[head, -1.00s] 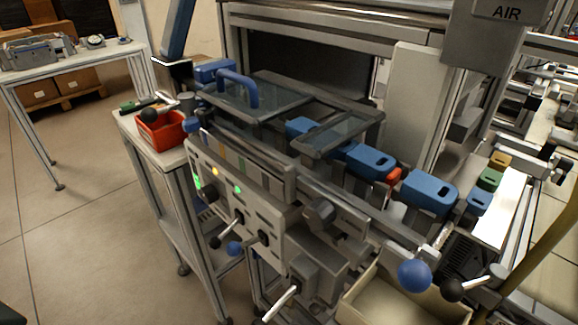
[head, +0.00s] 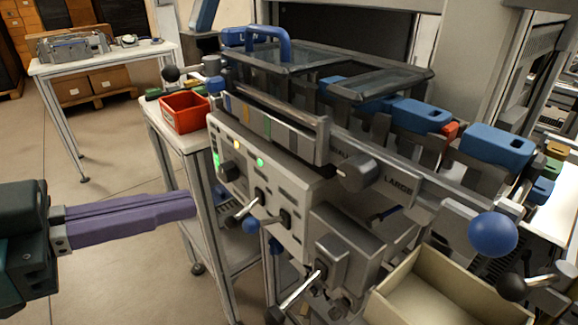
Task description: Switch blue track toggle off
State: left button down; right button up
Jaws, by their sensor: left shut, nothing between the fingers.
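The machine's grey control panel (head: 245,185) carries a row of small controls on its front. A dark knob (head: 231,172) sits at its left, below lit lamps: a green one (head: 217,160), a yellowish one (head: 236,144) and another green one (head: 260,162). A toggle lever (head: 258,195) and another toggle (head: 286,217) sit further right. I cannot tell which is the blue track toggle or read its labels. My left gripper (head: 194,207) has purple fingers, pressed together and empty. Its tips point right, left of the panel, apparently apart from it. My right gripper is not in view.
A large blue ball (head: 493,235) and a cream bin (head: 440,285) are at right. A red bin (head: 184,112) stands on a side table. Floor is open at left.

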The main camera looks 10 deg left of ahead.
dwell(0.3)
pick_arm(q)
send_over(249, 228)
jog(key=d, duration=0.1)
jog(key=shift+w+d+f, duration=0.1)
jog(key=shift+w+f, duration=0.1)
jog(key=shift+f, duration=0.3)
jog(key=shift+w+f, duration=0.2)
jog(key=shift+f, duration=0.25)
jog(key=f, duration=0.2)
jog(key=a+b, duration=0.1)
jog(key=shift+s+a+f, duration=0.1)
jog(key=shift+s+f, duration=0.3)
jog(key=shift+s+a+f, duration=0.15)
jog(key=shift+a+f, duration=0.1)
jog(key=shift+f, duration=0.15)
